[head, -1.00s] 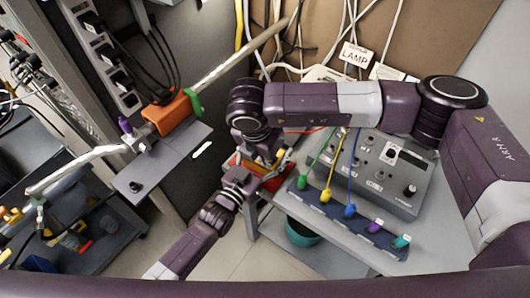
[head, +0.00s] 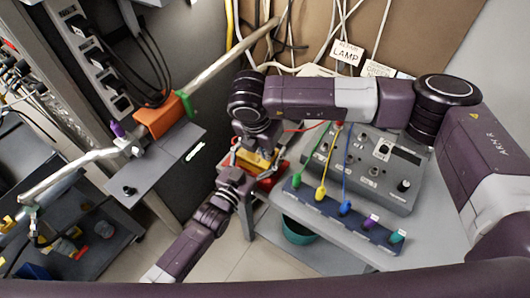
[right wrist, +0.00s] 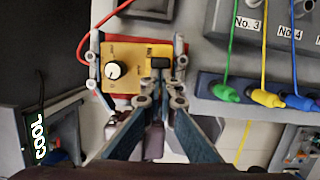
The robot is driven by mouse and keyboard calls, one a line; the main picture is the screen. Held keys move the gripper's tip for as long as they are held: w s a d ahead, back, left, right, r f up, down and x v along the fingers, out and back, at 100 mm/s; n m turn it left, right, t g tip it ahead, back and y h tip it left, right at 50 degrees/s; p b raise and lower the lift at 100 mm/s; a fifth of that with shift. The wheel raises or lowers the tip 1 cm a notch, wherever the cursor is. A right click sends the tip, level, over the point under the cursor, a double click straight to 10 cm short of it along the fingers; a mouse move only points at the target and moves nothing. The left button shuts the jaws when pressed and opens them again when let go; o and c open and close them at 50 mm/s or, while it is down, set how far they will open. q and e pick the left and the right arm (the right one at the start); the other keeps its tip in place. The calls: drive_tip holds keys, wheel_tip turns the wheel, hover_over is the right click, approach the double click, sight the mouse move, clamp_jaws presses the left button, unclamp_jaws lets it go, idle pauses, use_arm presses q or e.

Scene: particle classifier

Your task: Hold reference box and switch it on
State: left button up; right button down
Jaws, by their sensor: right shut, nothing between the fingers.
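The reference box (right wrist: 128,68) is yellow, with a white dial and a black rocker switch (right wrist: 160,63) on its face. In the head view the box (head: 257,159) shows partly behind the arms. My left gripper (head: 255,165) has one finger on each side of the box and is shut on it. My right gripper (right wrist: 165,88) is shut and empty. Its fingertips are close to the black switch in the right wrist view; whether they touch it I cannot tell. In the head view my right gripper is largely hidden around the box.
A red surface (right wrist: 121,103) shows behind the box. A grey control unit (head: 375,170) and a blue strip with coloured plugs (head: 334,207) stand on the table at right. A red cable (right wrist: 90,30) runs beside the box. A grey shelf with an orange clamp (head: 158,115) is at left.

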drive_tip(key=v, duration=1)
use_arm(q)
drive_tip(key=o, duration=1.9)
